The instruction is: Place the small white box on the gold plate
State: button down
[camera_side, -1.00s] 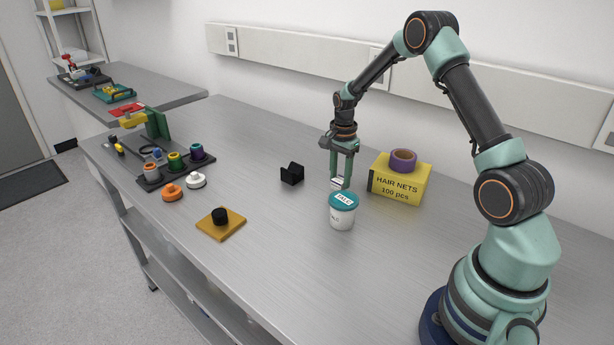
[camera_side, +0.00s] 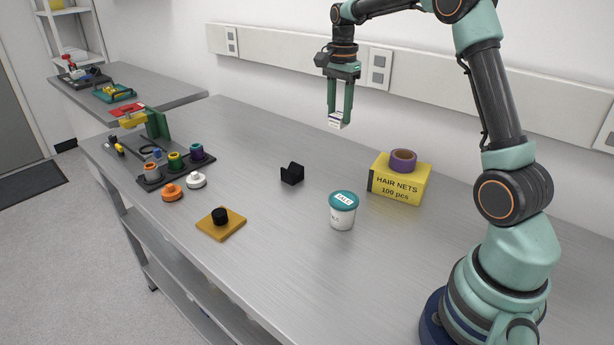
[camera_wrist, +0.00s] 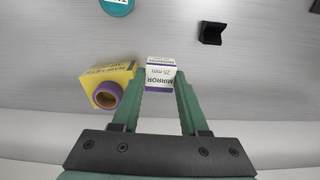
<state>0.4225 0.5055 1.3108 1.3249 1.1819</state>
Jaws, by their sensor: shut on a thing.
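The small white box (camera_side: 336,121) is held between the fingertips of my gripper (camera_side: 340,118), high above the table. In the wrist view the box (camera_wrist: 160,76) shows a purple band and the words "MIRROR 25 mm", with my gripper's green fingers (camera_wrist: 161,90) on either side of it. The gold plate (camera_side: 232,228) lies flat on the table at the front left in the side view. A black cylinder (camera_side: 219,215) stands on the plate. My gripper is well to the right of the plate and above it.
A white tub with a teal lid (camera_side: 343,211) stands right of the plate. A yellow hair nets box (camera_side: 398,184) carries a purple roll (camera_side: 403,161). A black V-shaped block (camera_side: 292,173) stands mid-table. Orange (camera_side: 172,192) and white (camera_side: 196,180) knobs lie behind the plate.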

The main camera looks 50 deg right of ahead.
jog(key=w+a+r, duration=0.3)
jog(key=w+a, duration=0.5)
jog(key=a, duration=0.4)
jog(key=r, duration=0.2)
send_over(238, 220)
notch_tip(238, 220, down, 20)
jog(key=shift+f, duration=0.4)
jog(key=shift+f, duration=0.2)
jog(key=shift+c, duration=2.1)
grip_release()
